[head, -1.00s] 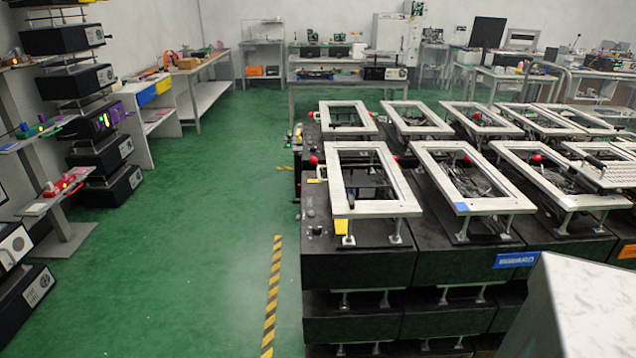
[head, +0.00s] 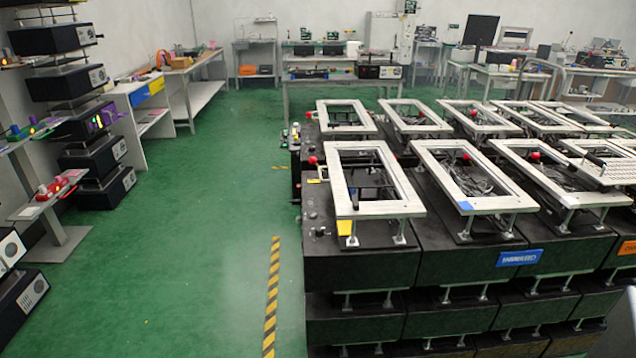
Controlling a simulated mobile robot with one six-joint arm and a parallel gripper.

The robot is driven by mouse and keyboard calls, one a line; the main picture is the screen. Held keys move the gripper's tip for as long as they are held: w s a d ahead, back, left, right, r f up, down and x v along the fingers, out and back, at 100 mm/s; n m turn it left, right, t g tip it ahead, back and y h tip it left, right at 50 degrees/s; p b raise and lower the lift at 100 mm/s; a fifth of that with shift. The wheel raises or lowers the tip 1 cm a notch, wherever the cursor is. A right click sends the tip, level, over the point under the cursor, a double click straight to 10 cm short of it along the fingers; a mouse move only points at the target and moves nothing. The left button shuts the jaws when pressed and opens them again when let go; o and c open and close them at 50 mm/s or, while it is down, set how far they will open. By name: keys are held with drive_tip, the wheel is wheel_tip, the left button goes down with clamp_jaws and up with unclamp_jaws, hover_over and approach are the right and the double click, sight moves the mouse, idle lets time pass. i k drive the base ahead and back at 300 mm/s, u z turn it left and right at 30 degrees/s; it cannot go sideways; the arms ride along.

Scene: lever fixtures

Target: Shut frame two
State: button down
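Several pale metal rectangular frames sit on black box fixtures at the right. In the front row are a left frame (head: 380,210), a middle frame (head: 495,205) and a right frame (head: 583,199). They stand above their boxes on short metal posts. Red ball knobs show beside the left frame (head: 312,160) and inside the middle (head: 466,157) and right frames (head: 535,156). A second row of frames (head: 350,103) lies behind. I see no readable number, so I cannot tell which is frame two. My gripper is out of view.
A blue label (head: 520,258) is on a box front, and an orange label (head: 627,248) is farther right. Green floor (head: 200,250) with a yellow-black stripe (head: 272,290) is clear at left. Shelves with black devices (head: 85,125) line the left wall. Benches (head: 345,85) stand at the back.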

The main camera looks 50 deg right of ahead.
sight(368, 193)
drive_tip(key=u, duration=0.05)
drive_tip(key=i, duration=1)
